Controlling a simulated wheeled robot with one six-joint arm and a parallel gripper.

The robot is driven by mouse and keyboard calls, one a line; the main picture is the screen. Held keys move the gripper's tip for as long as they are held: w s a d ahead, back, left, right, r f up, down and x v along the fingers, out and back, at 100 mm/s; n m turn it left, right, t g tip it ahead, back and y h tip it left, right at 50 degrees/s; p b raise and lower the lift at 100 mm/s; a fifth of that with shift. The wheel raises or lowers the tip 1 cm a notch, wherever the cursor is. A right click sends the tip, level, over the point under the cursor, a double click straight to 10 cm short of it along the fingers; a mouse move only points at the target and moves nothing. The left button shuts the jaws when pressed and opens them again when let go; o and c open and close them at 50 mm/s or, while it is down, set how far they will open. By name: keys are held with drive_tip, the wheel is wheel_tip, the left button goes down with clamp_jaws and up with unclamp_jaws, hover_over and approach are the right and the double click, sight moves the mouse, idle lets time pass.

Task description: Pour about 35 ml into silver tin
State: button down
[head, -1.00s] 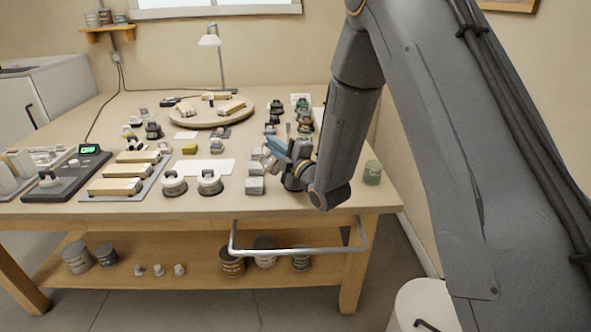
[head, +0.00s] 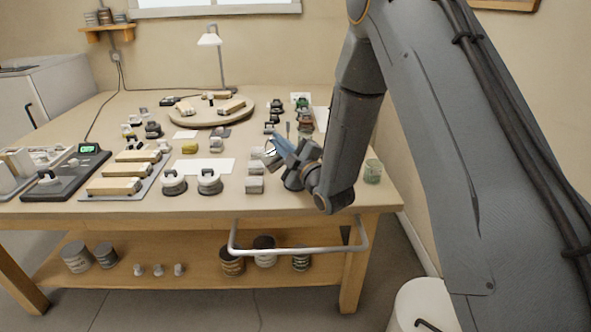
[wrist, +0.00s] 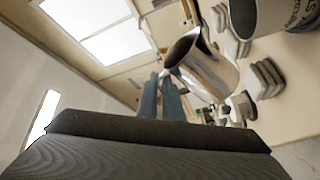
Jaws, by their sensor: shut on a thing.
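My gripper (wrist: 165,90) has its blue-grey fingers closed on a shiny silver jug (wrist: 212,72) in the wrist view. The jug is tilted, its dark mouth showing and its spout towards a grey-silver tin (wrist: 288,18) with dark lettering, partly cut off at the top right. The jug and tin look close but apart. I cannot make out any stream or the liquid level. In the head view my gripper (head: 283,148) is above the right part of the bench; the jug and the tin are too small or hidden to tell apart there.
A greenish glass jar (head: 372,171) stands at the bench's right edge. A round board (head: 212,115) and a lamp (head: 212,40) are at the back. A metal rail (head: 298,254) runs along the front.

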drive_tip(key=shift+d+r, duration=0.15)
drive_tip(key=shift+m, duration=0.3)
drive_tip(key=shift+w+d+f+m+t, duration=0.1)
drive_tip(key=shift+d+f+m+t, duration=0.15)
drive_tip(key=shift+m, duration=0.25)
drive_tip(key=shift+w+d+f+m+b, duration=0.1)
drive_tip(key=shift+d+f+m+b, duration=0.05)
drive_tip(key=shift+d+m+b, duration=0.2)
idle(1.1)
drive_tip(key=shift+d+m, duration=0.1)
drive_tip(key=shift+m, duration=0.15)
idle(0.4)
drive_tip(key=n, duration=0.1)
drive_tip(key=a+n, duration=0.1)
drive_tip(key=a+n+g, duration=0.1)
drive_tip(key=shift+s+a+r+p, duration=0.1)
drive_tip(key=shift+s+r+p, duration=0.2)
drive_tip(key=shift+a+f+n, duration=0.15)
drive_tip(key=shift+a+n, duration=0.15)
drive_tip(key=shift+n, duration=0.7)
